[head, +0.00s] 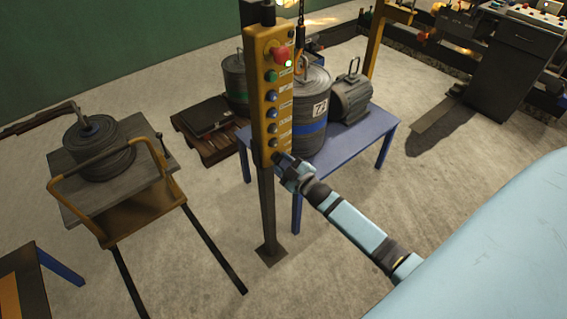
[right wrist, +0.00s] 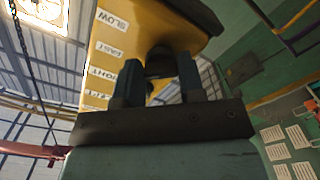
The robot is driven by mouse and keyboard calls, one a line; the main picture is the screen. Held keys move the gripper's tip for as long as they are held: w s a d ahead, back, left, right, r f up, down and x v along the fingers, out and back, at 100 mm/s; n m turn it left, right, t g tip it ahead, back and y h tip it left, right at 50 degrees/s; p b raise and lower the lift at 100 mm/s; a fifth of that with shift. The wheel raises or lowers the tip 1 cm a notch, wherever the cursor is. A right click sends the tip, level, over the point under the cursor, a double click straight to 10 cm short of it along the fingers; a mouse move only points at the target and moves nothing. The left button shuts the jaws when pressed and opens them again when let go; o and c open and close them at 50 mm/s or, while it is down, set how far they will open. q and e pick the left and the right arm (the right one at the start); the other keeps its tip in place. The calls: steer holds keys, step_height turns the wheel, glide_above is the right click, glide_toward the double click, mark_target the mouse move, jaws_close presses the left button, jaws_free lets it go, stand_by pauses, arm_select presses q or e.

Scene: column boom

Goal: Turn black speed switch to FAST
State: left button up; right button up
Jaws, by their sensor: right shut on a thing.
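The yellow control box (head: 259,100) stands upright on a dark post in the head view. It has a red button (head: 280,54) at the top and a column of green and blue buttons below it. My right gripper (head: 280,160) is at the lower end of its front face. In the right wrist view, the two fingers of the right gripper (right wrist: 160,82) are shut on the black speed switch (right wrist: 159,62), beside the labels SLOW (right wrist: 112,20) and FAST (right wrist: 108,50). The switch's pointing direction cannot be told; the gripper hides it in the head view. My left gripper is not in view.
A blue table (head: 345,150) with a metal drum (head: 311,120) and a grey motor (head: 352,98) stands close behind the box. The concrete floor at the lower middle is clear.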

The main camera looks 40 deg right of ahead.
steer(key=shift+n, duration=0.4)
steer(key=o, duration=0.9)
steer(key=shift+o, duration=0.2)
steer(key=s+d+b, duration=0.1)
steer(key=s, duration=1.2)
steer(key=shift+s, duration=0.4)
